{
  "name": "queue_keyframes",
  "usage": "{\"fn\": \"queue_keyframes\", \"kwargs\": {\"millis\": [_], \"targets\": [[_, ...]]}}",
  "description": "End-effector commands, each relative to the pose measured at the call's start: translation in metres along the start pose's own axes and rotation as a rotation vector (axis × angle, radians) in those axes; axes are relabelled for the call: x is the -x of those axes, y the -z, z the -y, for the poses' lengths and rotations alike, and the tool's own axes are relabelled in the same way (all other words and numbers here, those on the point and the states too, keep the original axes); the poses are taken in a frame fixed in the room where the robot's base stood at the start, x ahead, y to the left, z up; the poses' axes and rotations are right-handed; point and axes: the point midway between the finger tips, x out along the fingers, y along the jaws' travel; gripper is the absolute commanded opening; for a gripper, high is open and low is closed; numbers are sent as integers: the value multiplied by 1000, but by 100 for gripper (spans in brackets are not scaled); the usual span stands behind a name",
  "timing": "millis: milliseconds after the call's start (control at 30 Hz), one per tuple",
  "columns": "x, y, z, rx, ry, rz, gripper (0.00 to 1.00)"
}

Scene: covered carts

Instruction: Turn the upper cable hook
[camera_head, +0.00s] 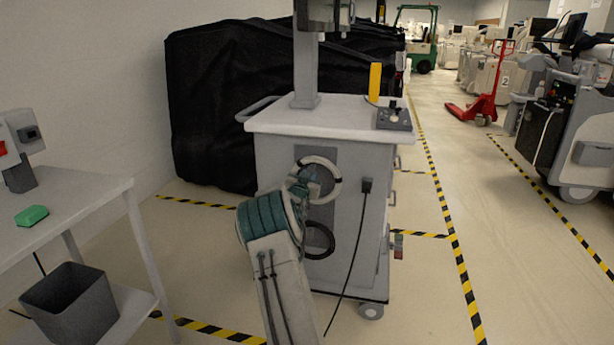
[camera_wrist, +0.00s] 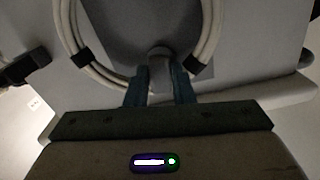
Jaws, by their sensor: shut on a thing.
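The upper cable hook (camera_wrist: 159,60) is a grey rounded peg on the cart's panel, in the middle of the wrist view. A pale cable coil (camera_wrist: 83,62) with dark ties hangs around it. In the head view the coil (camera_head: 334,187) shows on the cart's front (camera_head: 270,155), and my arm hides the hook there. My gripper (camera_wrist: 160,88) has its teal fingers on both sides of the hook and is shut on it. My gripper (camera_head: 304,177) reaches the coil from the left front in the head view. A dark coil (camera_head: 319,241) hangs lower on the panel, partly behind my arm.
A black cable (camera_head: 357,240) hangs from a plug right of the panel. A side table (camera_head: 82,195) with a green block (camera_head: 32,215) and a bin (camera_head: 70,303) stands at left. A black-covered cart (camera_head: 215,110) is behind. The striped aisle at right has free floor.

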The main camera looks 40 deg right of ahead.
Motion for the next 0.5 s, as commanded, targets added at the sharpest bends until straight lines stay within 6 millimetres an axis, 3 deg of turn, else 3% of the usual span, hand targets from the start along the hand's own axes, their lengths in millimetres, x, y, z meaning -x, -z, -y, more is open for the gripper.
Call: {"fn": "queue_keyframes", "kwargs": {"millis": [500], "targets": [[0, -2, -4, 191, -2, 4, 0]]}}
